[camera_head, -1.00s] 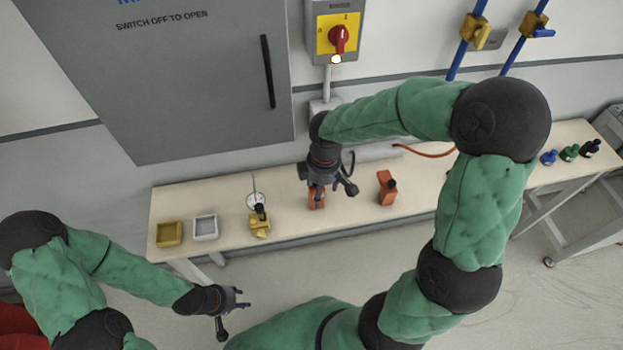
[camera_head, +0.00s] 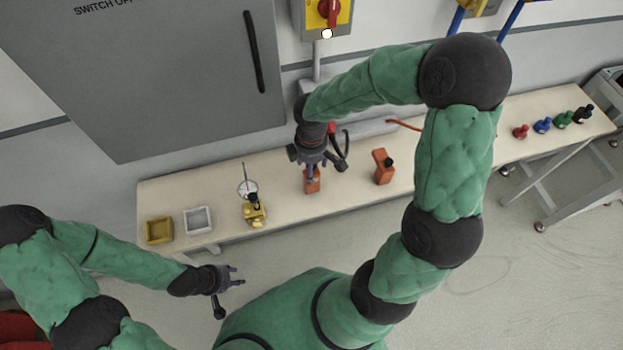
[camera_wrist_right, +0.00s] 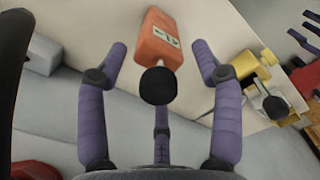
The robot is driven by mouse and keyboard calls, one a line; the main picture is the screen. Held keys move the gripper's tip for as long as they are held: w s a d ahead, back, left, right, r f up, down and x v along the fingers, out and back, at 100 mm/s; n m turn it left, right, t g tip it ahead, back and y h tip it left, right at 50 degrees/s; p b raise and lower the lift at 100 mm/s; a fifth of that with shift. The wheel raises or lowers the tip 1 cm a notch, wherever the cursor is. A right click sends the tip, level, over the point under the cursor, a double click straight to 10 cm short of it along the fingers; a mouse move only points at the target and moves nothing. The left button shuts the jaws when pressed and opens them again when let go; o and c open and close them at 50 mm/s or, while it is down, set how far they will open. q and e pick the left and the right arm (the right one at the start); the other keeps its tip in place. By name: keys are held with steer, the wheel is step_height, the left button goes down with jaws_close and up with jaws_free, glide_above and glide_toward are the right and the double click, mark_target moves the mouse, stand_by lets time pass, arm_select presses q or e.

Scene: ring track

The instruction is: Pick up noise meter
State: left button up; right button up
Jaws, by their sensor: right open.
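An orange noise meter (camera_head: 312,181) with a black ball on its end is on the bench, partly hidden by my right gripper (camera_head: 311,166) in the head view. In the right wrist view the meter (camera_wrist_right: 157,42) shows a pale label, and its black ball (camera_wrist_right: 158,86) lies between the spread purple fingers of the right gripper (camera_wrist_right: 160,75). That gripper is open; I see no grip on the meter. A similar orange device (camera_head: 382,168) stands to the right on the bench. My left gripper (camera_head: 236,275) is open and empty in front of the bench.
On the bench (camera_head: 345,188) are a yellow device (camera_head: 254,212) with a black ball, a grey tray (camera_head: 198,220) and a yellow tray (camera_head: 159,230). Small coloured objects (camera_head: 543,125) stand at the far right. A grey cabinet (camera_head: 150,80) and switch box (camera_head: 322,15) are behind.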

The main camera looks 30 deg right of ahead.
step_height(320, 180, down, 4)
steer(key=shift+r+b, duration=0.1)
steer(key=shift+b, duration=0.45)
steer(key=shift+r, duration=0.1)
jaws_close()
steer(key=shift+r, duration=0.1)
